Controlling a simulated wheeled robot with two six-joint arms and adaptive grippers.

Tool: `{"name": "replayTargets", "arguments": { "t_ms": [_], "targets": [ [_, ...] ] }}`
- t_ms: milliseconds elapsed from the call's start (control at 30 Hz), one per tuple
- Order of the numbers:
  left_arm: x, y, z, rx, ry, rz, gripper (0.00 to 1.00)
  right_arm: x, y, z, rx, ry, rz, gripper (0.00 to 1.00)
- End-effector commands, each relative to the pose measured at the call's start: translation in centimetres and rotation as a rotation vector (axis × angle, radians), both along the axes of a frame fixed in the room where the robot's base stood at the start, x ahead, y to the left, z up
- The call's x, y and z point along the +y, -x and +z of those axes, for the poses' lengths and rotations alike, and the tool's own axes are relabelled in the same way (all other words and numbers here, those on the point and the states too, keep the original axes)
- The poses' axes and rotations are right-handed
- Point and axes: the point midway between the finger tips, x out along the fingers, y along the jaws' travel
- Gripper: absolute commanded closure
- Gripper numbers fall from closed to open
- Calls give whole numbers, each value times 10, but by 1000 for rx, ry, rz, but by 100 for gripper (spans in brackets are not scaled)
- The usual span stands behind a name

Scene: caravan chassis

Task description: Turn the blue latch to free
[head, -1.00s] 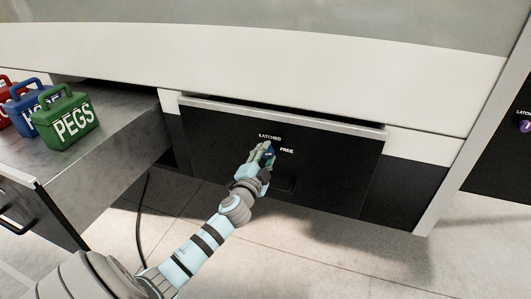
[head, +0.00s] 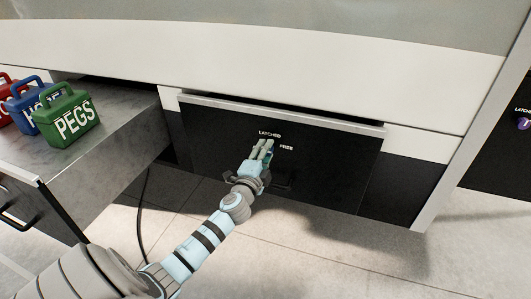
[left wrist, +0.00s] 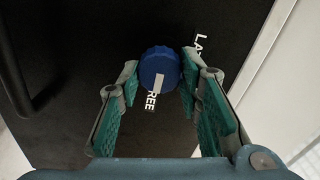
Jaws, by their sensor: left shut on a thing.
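The blue latch (left wrist: 158,68) is a round ribbed knob on a black panel front, with a white mark on its face. In the left wrist view the mark points toward the word FREE (left wrist: 152,97), whose first letter is hidden. The word LATCHED shows only in part there and in full in the head view (head: 270,134). My left gripper (left wrist: 160,66) is shut on the latch, one finger on each side. In the head view my left gripper (head: 263,148) covers the latch. My right gripper is not in view.
The floor at right is clear.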

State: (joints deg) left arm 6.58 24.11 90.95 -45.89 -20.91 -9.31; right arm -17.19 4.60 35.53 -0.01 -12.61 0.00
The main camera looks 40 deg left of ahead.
Motion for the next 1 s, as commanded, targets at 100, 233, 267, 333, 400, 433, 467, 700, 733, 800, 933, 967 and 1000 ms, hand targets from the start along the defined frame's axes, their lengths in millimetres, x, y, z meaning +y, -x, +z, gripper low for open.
{"name": "replayTargets", "arguments": {
  "t_ms": [100,233,267,333,400,433,467,700,733,800,933,967,1000],
  "targets": [
    [0,0,0,0,-1,0,96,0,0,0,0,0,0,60],
    [0,0,0,0,0,0,48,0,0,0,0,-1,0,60],
    [0,0,0,0,0,0,48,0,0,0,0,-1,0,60],
    [0,0,0,0,0,0,48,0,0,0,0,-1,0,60],
    [0,0,0,0,0,0,48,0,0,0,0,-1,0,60],
    [0,0,0,0,1,0,48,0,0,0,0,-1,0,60],
    [0,0,0,0,1,0,48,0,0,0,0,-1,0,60],
    [-8,22,-1,2,0,-1,48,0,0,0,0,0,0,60],
    [-10,30,-1,3,0,-2,48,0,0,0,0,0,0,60],
    [-17,48,-2,3,-1,-2,48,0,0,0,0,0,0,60],
    [-29,83,-1,3,0,-2,48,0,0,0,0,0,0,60],
    [-31,89,-1,3,0,-2,48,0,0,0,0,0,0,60],
    [-34,97,-1,3,0,-2,48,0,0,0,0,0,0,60]
  ]
}}
